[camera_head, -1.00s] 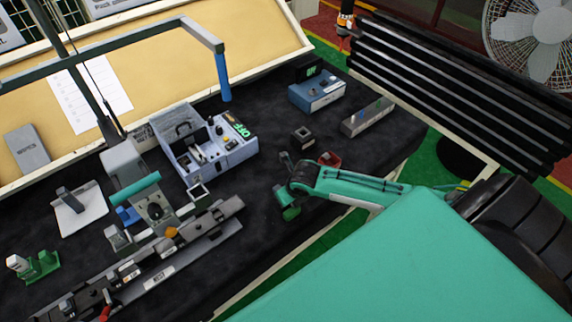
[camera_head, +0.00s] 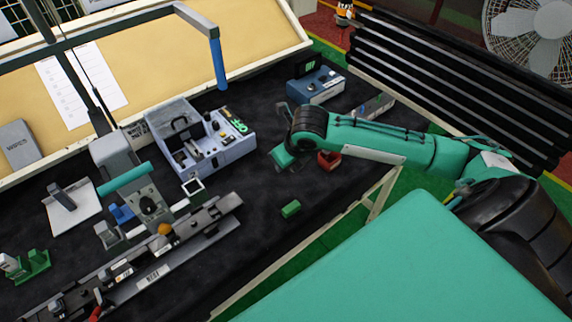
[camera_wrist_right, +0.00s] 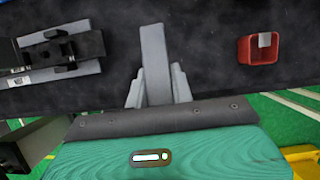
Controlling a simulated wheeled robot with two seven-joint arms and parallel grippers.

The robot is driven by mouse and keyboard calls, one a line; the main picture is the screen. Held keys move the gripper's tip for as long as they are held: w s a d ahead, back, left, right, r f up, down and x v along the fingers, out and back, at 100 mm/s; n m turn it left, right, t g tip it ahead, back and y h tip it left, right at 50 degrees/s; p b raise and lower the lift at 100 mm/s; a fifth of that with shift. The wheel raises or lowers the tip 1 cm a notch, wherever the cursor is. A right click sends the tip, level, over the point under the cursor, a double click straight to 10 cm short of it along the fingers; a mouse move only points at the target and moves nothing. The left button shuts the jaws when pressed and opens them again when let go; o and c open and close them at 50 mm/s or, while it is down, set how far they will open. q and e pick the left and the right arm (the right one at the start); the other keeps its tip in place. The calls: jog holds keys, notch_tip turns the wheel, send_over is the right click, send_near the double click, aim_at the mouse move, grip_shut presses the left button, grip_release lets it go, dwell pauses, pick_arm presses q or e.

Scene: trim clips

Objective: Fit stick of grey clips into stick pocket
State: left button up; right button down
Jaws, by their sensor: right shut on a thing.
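My right gripper (camera_wrist_right: 157,92) is shut on a plain grey stick (camera_wrist_right: 154,50), which points away from the wrist between the two pale fingers. In the head view my right gripper (camera_head: 283,158) is over the black worktop, between the lilac-grey station and a small red bin; its fingertips and the stick are not clear there. The stick's far end lies over the dark mat in the wrist view, apart from the things beside it. I cannot tell which fixture is the stick pocket. My left gripper is not in view.
The red bin (camera_head: 329,160) also shows in the wrist view (camera_wrist_right: 244,50), with a grey piece at its rim. A green block (camera_head: 290,208) lies on the worktop. The lilac-grey station (camera_head: 202,140) and long rail fixture (camera_head: 155,275) stand left. A blue-grey box (camera_head: 318,86) stands behind.

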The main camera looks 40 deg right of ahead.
notch_tip(320, 180, up, 5)
jog(key=shift+r+b, duration=0.2)
jog(key=shift+b, duration=0.1)
jog(key=s+a+f+n+g, duration=0.1)
jog(key=a+n+g, duration=0.2)
jog(key=n, duration=0.8)
jog(key=s+a+f+n+g+b, duration=0.1)
jog(key=s+a+n+g, duration=0.1)
jog(key=n, duration=1)
jog(key=s+a+f+n+g, duration=0.1)
jog(key=a+n+g, duration=0.3)
jog(key=n, duration=0.8)
jog(key=shift+s+a+f, duration=0.3)
jog(key=shift+a+f, duration=0.05)
jog(key=shift+a, duration=0.25)
jog(key=shift+d, duration=0.1)
